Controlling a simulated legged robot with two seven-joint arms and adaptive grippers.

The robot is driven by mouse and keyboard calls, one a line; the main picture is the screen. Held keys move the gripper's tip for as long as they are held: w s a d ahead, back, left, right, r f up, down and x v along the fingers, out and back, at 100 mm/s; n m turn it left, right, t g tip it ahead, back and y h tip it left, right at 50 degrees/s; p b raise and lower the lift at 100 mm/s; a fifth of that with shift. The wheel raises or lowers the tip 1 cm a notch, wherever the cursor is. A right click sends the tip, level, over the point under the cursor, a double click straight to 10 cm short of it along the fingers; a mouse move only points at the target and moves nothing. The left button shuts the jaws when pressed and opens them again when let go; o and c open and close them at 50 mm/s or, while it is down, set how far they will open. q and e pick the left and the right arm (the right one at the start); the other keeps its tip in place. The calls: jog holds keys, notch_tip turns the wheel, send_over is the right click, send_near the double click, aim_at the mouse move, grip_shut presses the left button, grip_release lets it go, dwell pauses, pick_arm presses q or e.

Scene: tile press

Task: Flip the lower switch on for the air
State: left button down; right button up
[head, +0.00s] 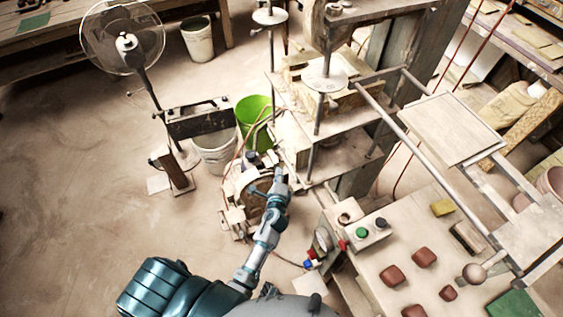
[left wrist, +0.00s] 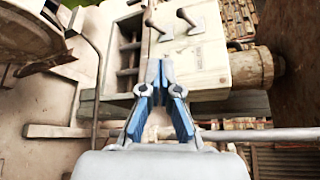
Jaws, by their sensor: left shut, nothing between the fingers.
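One lever (left wrist: 153,24) is left of the other lever (left wrist: 190,21); I cannot tell from this angle which is the lower switch. My left gripper (left wrist: 158,66) is shut and empty, its blue fingertips together just in front of the box, below the levers in the picture. Contact with the box cannot be told. In the head view my left gripper (head: 281,178) reaches over the machinery beside the press, hiding the switches. My right gripper is not in view.
The press frame (head: 310,150) stands right of the gripper. A green bucket (head: 254,112) and a fan (head: 123,38) stand behind. The floor at left is clear.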

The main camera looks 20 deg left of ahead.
pick_arm(q)
notch_tip(320, 180, down, 2)
jog(key=shift+b, duration=0.5)
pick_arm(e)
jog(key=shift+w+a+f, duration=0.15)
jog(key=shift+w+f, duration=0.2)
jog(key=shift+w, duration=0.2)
pick_arm(q)
jog(key=shift+w, duration=0.1)
jog(key=b, duration=0.1)
send_near(283, 147)
jog(key=w+a+f, duration=0.2)
jog(key=w+f, duration=0.2)
jog(key=shift+w+a+f, duration=0.2)
jog(key=shift+w+a, duration=0.25)
jog(key=shift+w, duration=0.05)
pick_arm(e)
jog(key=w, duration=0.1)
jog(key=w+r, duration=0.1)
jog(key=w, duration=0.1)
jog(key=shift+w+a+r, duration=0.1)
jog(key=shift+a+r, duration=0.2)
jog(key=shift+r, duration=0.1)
pick_arm(q)
jog(key=shift+r, duration=0.1)
